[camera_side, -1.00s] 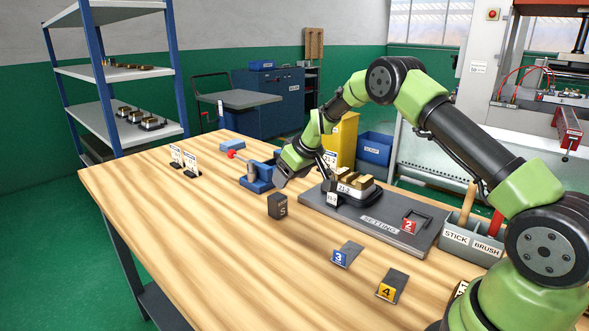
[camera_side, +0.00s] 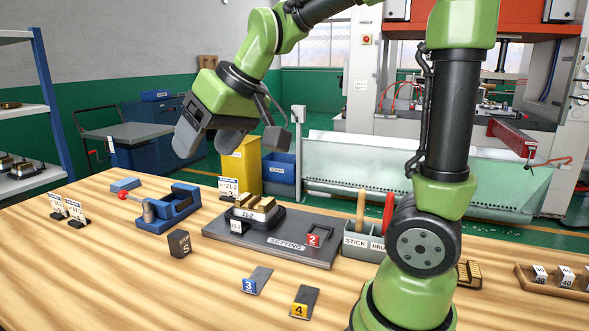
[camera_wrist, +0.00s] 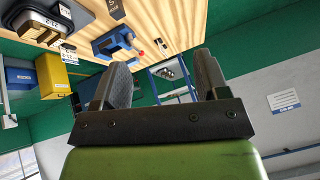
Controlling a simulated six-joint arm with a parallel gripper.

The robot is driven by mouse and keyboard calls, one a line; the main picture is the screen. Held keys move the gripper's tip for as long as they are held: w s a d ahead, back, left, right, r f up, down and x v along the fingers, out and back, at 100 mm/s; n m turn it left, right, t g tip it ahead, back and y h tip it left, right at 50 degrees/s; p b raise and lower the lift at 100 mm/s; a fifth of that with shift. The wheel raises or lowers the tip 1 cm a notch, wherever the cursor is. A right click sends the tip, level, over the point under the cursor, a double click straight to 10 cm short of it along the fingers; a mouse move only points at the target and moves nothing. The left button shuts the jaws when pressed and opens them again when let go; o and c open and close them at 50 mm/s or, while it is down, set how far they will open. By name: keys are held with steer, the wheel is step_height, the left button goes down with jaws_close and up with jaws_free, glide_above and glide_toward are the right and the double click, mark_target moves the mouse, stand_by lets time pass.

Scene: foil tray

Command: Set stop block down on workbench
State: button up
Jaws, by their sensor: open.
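The stop block, a dark grey block marked S (camera_side: 180,244), stands on the wooden workbench (camera_side: 110,262), in front of the blue clamp and left of the grey setting plate. Nothing holds it. In the wrist view part of it shows at the top edge (camera_wrist: 115,9). My gripper (camera_side: 208,142) is raised well above the bench and the block, tilted, apart from everything. In the wrist view its two fingers (camera_wrist: 162,80) stand wide apart with nothing between them.
A blue clamp with a red knob (camera_side: 170,207) sits behind the block. The setting plate (camera_side: 275,241) carries a metal die. Numbered plates 3 (camera_side: 256,281) and 4 (camera_side: 304,302) lie in front. A yellow bin (camera_side: 242,167) stands behind the bench. The front left bench is clear.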

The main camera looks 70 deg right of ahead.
steer(key=s+a, duration=0.1)
steer(key=s, duration=0.6)
steer(key=s+a+f+m, duration=0.1)
steer(key=s+a, duration=0.1)
steer(key=s, duration=0.5)
steer(key=shift+s+a+m+y, duration=0.25)
steer(key=shift+s+m+y, duration=0.05)
